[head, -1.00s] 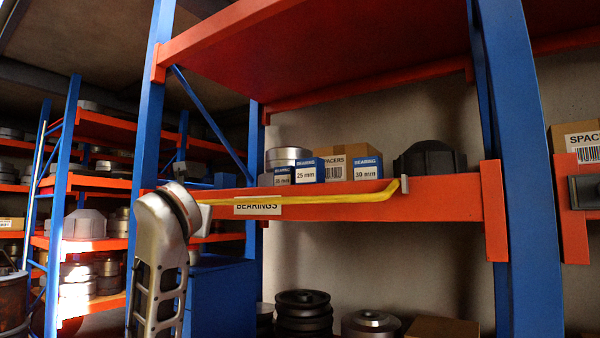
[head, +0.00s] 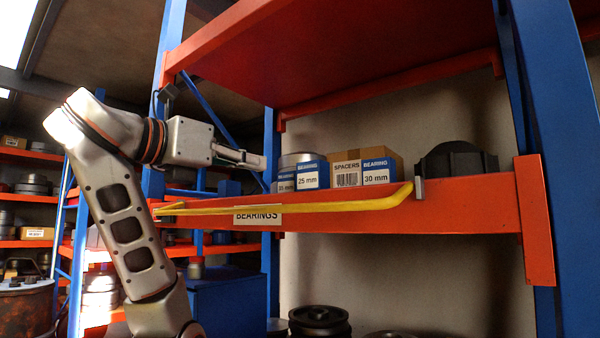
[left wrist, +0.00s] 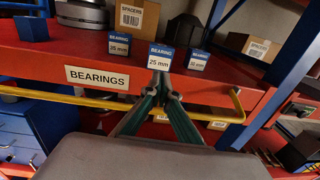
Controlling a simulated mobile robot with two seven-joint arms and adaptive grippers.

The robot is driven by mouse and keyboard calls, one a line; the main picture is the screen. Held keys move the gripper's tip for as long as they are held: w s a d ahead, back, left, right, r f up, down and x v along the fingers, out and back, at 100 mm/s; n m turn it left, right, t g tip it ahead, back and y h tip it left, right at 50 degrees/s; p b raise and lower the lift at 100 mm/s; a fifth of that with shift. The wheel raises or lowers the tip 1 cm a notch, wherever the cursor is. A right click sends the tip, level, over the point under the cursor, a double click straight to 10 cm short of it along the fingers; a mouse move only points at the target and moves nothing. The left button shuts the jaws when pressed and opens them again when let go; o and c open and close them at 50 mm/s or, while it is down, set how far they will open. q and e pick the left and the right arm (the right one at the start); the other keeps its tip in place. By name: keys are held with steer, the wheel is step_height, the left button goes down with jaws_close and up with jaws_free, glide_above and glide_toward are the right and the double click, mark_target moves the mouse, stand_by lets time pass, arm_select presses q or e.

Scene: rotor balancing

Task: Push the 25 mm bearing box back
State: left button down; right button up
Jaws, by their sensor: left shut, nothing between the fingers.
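The 25 mm bearing box (head: 308,176), blue with a white label, stands on the orange shelf (head: 460,204). In the left wrist view the 25 mm box (left wrist: 160,58) stands nearer the shelf's front edge than the bearing boxes beside it. My left gripper (head: 262,162) is shut and empty, left of the box in the head view. In the left wrist view its fingertips (left wrist: 159,82) point at the box's lower front. I cannot tell whether they touch it. My right gripper is out of view.
A spacers carton (head: 346,170) and a dark housing (head: 456,162) stand on the same shelf. A yellow bar (head: 340,207) runs along the shelf front. An upper shelf (head: 330,65) hangs above.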

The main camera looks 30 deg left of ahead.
mark_target(307, 173)
arm_select(q)
steer(key=w, duration=0.1)
steer(key=w+p, duration=0.1)
steer(key=w, duration=0.2)
steer(key=shift+w+d+r, duration=0.1)
steer(key=shift+d+r, duration=0.15)
steer(key=shift+d, duration=0.15)
steer(key=w+p, duration=0.1)
steer(key=w, duration=0.1)
steer(key=w+p, duration=0.1)
steer(key=w, duration=0.3)
steer(key=shift+d+f+p, duration=0.25)
steer(key=shift+d+p, duration=0.15)
steer(key=shift+w+p, duration=0.3)
steer(key=shift+w, duration=0.6)
